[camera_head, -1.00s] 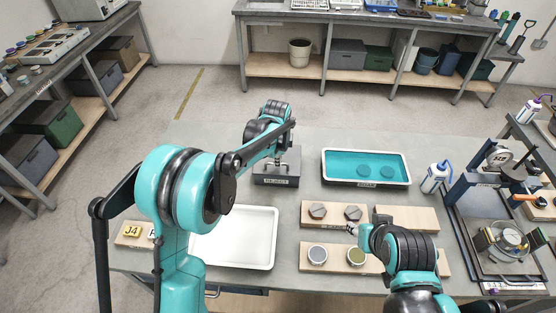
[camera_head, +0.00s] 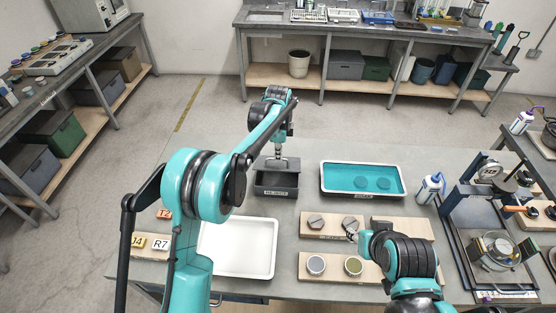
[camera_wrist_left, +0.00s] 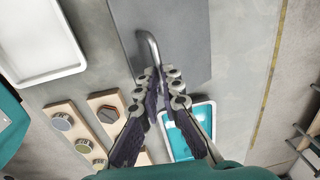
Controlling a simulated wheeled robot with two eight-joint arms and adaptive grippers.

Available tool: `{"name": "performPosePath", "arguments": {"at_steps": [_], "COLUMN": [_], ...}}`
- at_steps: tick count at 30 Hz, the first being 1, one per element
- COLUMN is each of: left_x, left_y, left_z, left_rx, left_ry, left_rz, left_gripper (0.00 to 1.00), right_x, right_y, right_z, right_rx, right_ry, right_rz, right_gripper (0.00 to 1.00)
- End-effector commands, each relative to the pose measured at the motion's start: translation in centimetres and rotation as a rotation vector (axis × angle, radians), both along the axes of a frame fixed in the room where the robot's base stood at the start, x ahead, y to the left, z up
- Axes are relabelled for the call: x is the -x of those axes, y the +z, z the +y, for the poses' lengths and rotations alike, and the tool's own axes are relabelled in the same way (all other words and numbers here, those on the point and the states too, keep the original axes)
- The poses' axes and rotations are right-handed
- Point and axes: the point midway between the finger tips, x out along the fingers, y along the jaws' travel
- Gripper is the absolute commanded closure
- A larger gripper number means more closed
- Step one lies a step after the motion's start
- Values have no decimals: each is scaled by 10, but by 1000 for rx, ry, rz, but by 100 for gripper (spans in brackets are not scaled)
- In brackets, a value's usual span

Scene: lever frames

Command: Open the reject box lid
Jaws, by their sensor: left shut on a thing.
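The dark grey reject box (camera_head: 276,191) stands on the table left of the teal-filled tray, its label facing me. Its grey lid (camera_head: 291,164) is tilted up toward the back, with a dark interior showing at the front. My left gripper (camera_head: 279,157) is above it, shut on the lid's handle. In the left wrist view, the fingers (camera_wrist_left: 160,82) close around the bent metal handle (camera_wrist_left: 150,48) on the flat grey lid (camera_wrist_left: 190,35). My right gripper (camera_head: 352,236) is low over the wooden boards, apart from the box; its jaws are too small to read.
A white tray (camera_head: 240,248) lies in front of the box. A teal-filled tray (camera_head: 362,180) and a wash bottle (camera_head: 431,187) are to the right. Wooden boards (camera_head: 334,232) hold hex pieces and round pots. A metal fixture (camera_head: 487,220) stands far right.

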Motion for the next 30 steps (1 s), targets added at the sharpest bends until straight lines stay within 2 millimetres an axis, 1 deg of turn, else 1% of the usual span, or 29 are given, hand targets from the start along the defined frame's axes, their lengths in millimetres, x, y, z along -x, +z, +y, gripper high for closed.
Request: {"name": "performPosePath", "arguments": {"at_steps": [1,3,9,15,25,27,28,30], "left_x": [-7,-12,-21,-24,-24,-24,-24,-24], "left_y": [3,5,9,9,8,8,9,9], "left_z": [0,0,1,1,1,1,1,1], "left_rx": [1,1,1,0,0,0,0,0], "left_ry": [1,1,1,1,1,1,1,1], "left_rz": [-11,-11,-12,-12,-12,-12,-11,-11], "left_gripper": [100,100,100,100,100,80,72,71], "right_x": [0,0,0,0,0,0,0,0], "right_y": [3,6,9,10,10,10,10,10], "right_z": [0,0,0,0,0,0,0,0], "right_rx": [0,0,0,0,0,0,0,0], "right_ry": [0,0,0,0,0,0,0,0], "right_rz": [0,0,0,0,0,0,0,0], "right_gripper": [60,60,60,60,60,60,60,60]}}
